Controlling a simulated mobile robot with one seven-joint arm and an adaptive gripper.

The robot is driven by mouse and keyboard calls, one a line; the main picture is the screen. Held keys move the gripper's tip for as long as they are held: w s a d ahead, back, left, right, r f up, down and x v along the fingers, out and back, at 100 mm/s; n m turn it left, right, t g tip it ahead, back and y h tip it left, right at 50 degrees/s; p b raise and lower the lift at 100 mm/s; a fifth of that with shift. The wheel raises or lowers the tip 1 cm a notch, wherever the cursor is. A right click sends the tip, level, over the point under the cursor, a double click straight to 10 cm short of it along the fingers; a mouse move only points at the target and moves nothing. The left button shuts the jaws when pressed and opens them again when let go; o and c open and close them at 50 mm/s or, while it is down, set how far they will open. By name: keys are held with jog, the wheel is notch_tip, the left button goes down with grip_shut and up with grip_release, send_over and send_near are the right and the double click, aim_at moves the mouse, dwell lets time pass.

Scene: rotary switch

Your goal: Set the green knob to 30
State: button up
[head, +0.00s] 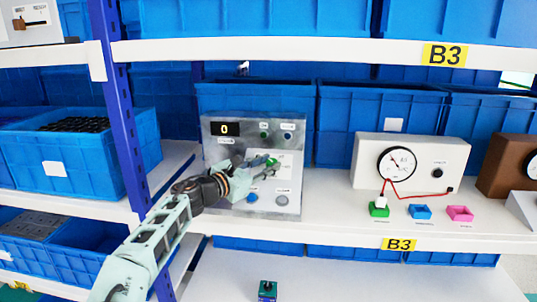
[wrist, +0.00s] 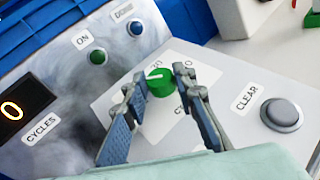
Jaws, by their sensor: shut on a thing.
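The green knob (wrist: 161,84) sits on a white dial plate (wrist: 116,103) in the wrist view, with a white pointer line on its top pointing left in that view. My gripper (wrist: 162,78) has a finger on each side of the knob and is shut on it. In the head view the knob (head: 271,161) is partly hidden by my gripper (head: 262,166), which reaches in from the lower left. The cycles display (head: 225,129) reads 0.
The grey control panel (head: 217,149) also has a green ON lamp (wrist: 97,57), a blue lamp (wrist: 136,28) and a grey CLEAR button (wrist: 282,114). A white gauge box (head: 450,152) stands to the right on the shelf. Blue bins (head: 335,115) stand behind.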

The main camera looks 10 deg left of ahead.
jog(key=shift+w+a+r+m+g+h+p, duration=0.1)
jog(key=shift+a+r+m+g+h+p, duration=0.1)
jog(key=shift+m+g+h+p, duration=0.5)
jog(key=shift+f+m+p, duration=0.15)
jog(key=shift+m+p, duration=0.15)
jog(key=o, duration=1.2)
jog(key=shift+c, duration=0.2)
jog(key=v, duration=1.2)
jog(key=shift+w, duration=0.1)
